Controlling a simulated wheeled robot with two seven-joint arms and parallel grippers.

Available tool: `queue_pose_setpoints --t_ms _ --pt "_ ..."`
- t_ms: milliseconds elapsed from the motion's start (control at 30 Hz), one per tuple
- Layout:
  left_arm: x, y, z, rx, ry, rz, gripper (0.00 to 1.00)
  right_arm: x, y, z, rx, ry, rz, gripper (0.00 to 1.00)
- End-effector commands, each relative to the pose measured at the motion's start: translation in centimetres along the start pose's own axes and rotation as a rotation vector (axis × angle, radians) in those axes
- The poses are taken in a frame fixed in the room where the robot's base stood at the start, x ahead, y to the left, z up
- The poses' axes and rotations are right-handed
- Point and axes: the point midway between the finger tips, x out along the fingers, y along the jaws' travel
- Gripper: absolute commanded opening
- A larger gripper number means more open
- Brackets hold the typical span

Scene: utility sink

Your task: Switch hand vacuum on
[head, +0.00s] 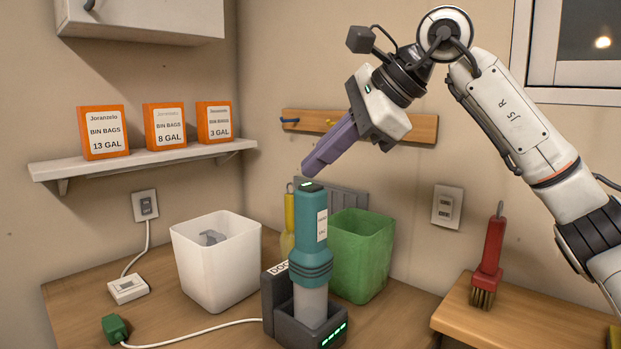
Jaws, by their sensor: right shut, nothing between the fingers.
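The teal hand vacuum (311,225) stands upright in its dark dock (295,325) on the wooden counter, its clear lower part in the dock. A small green light shows on its top end, and a row of green lights glows on the dock's front. My right gripper (310,167) comes in from the upper right, tilted down to the left. Its purple fingers are shut and hold nothing. The fingertips are just above the vacuum's top; I cannot tell whether they touch it. My left gripper is not in view.
A white bin (190,262) stands left of the vacuum and a green bin (375,255) behind it to the right. A white cord runs to a green plug (115,328). A red brush (490,255) stands on the raised ledge at right. A shelf (90,168) holds orange boxes.

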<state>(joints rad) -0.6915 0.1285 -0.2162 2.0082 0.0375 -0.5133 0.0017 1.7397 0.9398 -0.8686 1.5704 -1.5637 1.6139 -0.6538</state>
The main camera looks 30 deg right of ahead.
Motion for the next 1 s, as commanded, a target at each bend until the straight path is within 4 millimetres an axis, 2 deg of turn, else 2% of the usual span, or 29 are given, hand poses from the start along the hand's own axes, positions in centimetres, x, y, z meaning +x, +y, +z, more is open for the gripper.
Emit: queue_pose_setpoints --t_ms 367,700,1000 --pt "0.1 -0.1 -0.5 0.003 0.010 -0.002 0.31 0.0 0.0 0.0 0.000 0.000 0.000 0.00" --pt "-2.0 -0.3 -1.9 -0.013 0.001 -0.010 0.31 -2.6 -1.9 1.9 0.000 0.000 0.000 0.00" --pt "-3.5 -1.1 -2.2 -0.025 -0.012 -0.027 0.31 -4.3 -3.1 3.1 0.000 0.000 0.001 0.00"
